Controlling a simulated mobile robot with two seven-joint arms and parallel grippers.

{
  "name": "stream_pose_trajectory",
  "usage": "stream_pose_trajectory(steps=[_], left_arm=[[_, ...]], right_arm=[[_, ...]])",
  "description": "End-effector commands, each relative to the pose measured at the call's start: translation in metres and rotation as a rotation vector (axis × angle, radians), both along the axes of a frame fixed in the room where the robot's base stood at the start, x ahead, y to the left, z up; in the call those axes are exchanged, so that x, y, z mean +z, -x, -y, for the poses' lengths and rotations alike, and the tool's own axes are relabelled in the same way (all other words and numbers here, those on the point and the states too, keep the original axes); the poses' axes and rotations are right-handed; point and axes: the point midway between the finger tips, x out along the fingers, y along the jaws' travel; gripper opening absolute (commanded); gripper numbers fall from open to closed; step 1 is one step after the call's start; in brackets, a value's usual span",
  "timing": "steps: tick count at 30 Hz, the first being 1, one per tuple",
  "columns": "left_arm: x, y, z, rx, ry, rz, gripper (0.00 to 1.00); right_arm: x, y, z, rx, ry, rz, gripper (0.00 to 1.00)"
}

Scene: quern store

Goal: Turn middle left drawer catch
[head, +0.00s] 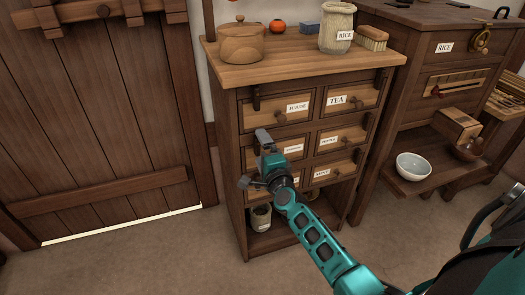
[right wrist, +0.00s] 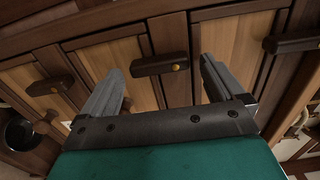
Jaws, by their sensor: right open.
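The drawer cabinet (head: 240,158) shows two columns of labelled drawers in the head view. My right gripper (head: 264,140) is in front of the middle left drawer and hides much of its left part. In the right wrist view, a dark wooden catch with a brass pin, the middle left one (right wrist: 160,65), lies between the spread fingers (right wrist: 165,85). The open jaws hold nothing; I cannot tell if they touch the catch. The upper left drawer's catch (head: 256,99) stands upright beside its drawer. My left gripper is not in view.
A lidded wooden pot (head: 240,43), a rice jar (head: 335,30) and a brush (head: 371,38) stand on the cabinet top. A small pot (head: 261,217) stands in the open bottom space. A white bowl (head: 413,166) sits on a shelf at the right. The floor at the left is clear.

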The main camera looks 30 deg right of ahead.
Motion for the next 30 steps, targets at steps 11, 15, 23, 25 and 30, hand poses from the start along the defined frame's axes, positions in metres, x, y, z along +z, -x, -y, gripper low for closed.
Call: stream_pose_trajectory(steps=[11,15,23,25,30], left_arm=[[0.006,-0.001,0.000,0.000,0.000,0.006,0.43],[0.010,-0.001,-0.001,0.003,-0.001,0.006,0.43],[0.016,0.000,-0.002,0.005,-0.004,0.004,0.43],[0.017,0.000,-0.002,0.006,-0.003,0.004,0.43],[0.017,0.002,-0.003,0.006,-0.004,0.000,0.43]], right_arm=[[0.001,0.017,-0.004,0.000,0.002,-0.003,0.96],[0.001,0.043,-0.011,0.002,0.003,-0.004,0.96],[0.000,0.094,-0.023,0.001,0.002,-0.004,0.96],[0.001,0.105,-0.025,0.001,0.001,-0.002,0.96],[0.000,0.121,-0.029,0.000,0.002,-0.001,0.96]])
